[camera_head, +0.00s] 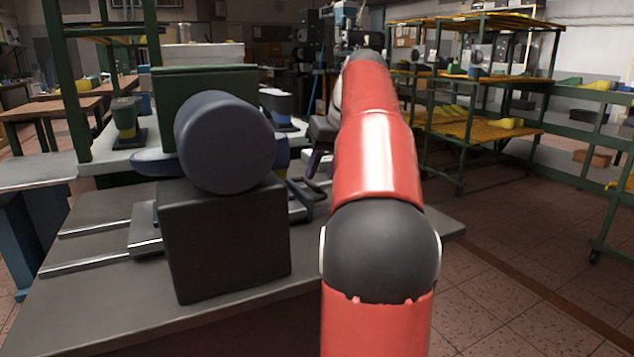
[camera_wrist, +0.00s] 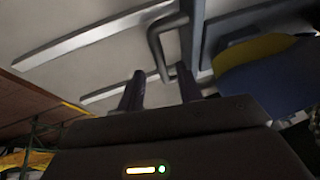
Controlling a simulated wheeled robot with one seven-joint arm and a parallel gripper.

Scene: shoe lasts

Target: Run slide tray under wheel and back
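The dark blue-grey wheel (camera_head: 225,142) sits above a black block (camera_head: 225,240) on the bench. The slide tray (camera_head: 145,232) shows partly behind the block, over two metal rails; its middle is hidden. A blue and yellow last (camera_wrist: 270,75) rides on the tray and is mostly hidden by the wheel in the head view. A bent bar handle (camera_wrist: 158,45) shows in the wrist view. My gripper (camera_wrist: 160,88) is open, fingers apart, with the handle's lower end appearing between and just beyond the fingertips. I cannot tell whether they touch.
The grey bench top (camera_head: 110,290) carries the rails (camera_head: 95,263). A green machine body (camera_head: 215,90) stands behind the wheel. A shelf rack (camera_head: 470,125) with yellow lasts stands at right. The tiled floor between the bench and the rack is clear.

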